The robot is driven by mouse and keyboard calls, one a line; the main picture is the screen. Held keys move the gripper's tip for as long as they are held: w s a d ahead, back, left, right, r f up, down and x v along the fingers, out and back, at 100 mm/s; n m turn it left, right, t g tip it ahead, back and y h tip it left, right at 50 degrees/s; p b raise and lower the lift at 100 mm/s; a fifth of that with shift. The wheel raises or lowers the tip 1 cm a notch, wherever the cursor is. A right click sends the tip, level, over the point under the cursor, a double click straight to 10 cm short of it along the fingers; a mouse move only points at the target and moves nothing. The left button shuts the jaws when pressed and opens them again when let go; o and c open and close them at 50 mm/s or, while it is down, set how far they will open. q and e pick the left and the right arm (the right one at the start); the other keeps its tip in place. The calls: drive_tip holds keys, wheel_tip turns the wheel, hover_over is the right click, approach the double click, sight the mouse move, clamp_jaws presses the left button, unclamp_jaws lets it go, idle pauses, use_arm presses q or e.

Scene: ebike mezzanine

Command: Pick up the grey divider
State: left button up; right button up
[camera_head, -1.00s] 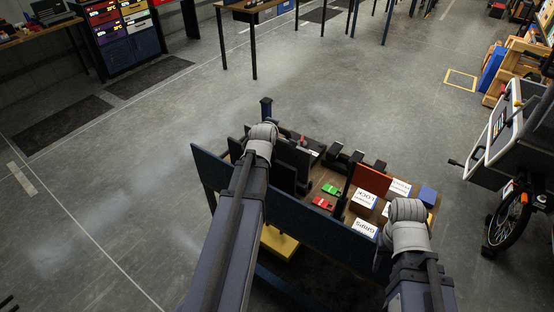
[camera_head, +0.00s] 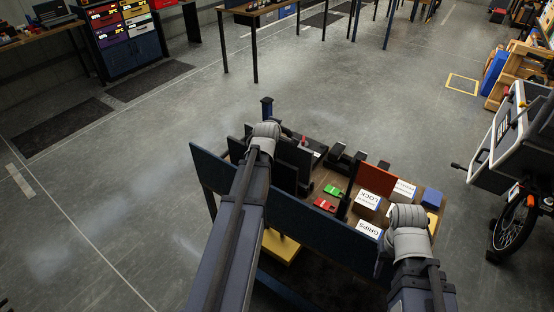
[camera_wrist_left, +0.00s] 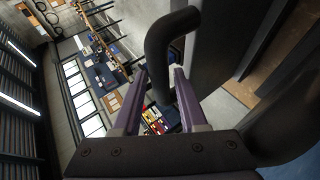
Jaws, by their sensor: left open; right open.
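A dark grey upright panel, probably the grey divider (camera_head: 293,158), stands in the left part of the cart, just right of my left wrist. My left arm reaches over the cart's near wall, and its gripper is largely hidden in the head view. In the left wrist view the left gripper (camera_wrist_left: 158,72) is open, with a bent black handle between and beyond its fingertips. A grey panel (camera_wrist_left: 218,50) rises close beside it. My right gripper (camera_head: 383,264) hangs by the cart's near right corner. Its fingers barely show; it appears empty.
The cart (camera_head: 320,222) has a blue near wall. It holds an orange divider (camera_head: 376,180), white-labelled boxes (camera_head: 367,201), a green part (camera_head: 333,190), a red part (camera_head: 324,204) and a blue box (camera_head: 431,200). A bike (camera_head: 515,200) stands at right.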

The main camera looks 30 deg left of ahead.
use_arm(q)
drive_tip(key=b+x, duration=0.1)
drive_tip(key=x, duration=0.3)
drive_tip(key=shift+c, duration=0.2)
clamp_jaws()
idle(1.2)
